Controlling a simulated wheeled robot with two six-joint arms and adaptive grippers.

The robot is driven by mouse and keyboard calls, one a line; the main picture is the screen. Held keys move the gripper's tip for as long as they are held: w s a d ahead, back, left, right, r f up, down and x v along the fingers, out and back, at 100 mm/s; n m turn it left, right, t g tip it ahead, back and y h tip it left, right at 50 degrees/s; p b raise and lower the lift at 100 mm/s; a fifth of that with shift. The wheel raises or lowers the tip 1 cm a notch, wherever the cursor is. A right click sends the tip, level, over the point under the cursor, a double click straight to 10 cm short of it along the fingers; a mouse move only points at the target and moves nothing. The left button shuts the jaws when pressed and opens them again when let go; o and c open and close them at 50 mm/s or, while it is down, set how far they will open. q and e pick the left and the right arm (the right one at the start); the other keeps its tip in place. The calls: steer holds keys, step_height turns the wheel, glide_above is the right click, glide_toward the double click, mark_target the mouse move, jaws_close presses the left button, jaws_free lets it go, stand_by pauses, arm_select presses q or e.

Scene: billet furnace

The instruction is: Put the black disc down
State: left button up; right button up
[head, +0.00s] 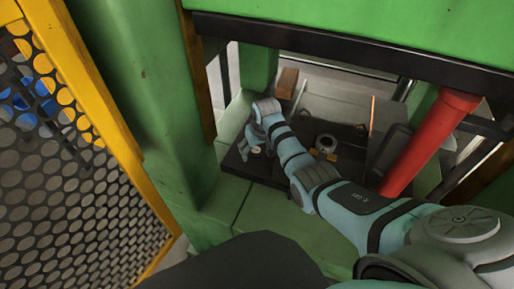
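My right arm reaches in from the lower right, through the opening of the green machine. My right gripper (250,147) is at the arm's far end, low over the left part of a dark plate (266,172). It is small and partly hidden by its own wrist, so I cannot tell whether its fingers are open or shut. A dark patch shows at the fingers, but I cannot make out whether it is the black disc or the plate behind. My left gripper is not in view.
Green machine posts (150,90) and a black crossbar (320,42) frame the opening. A red cylinder (430,145) slants down at the right. A yellow-framed perforated guard (60,190) stands at the left. A brown block (287,83) sits behind the gripper.

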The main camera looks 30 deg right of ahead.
steer(key=shift+r, duration=0.1)
steer(key=shift+r, duration=0.35)
steer(key=p+v, duration=0.5)
steer(key=v, duration=0.6)
steer(key=shift+r+p, duration=0.25)
steer(key=shift+p, duration=0.15)
steer(key=shift+s, duration=0.1)
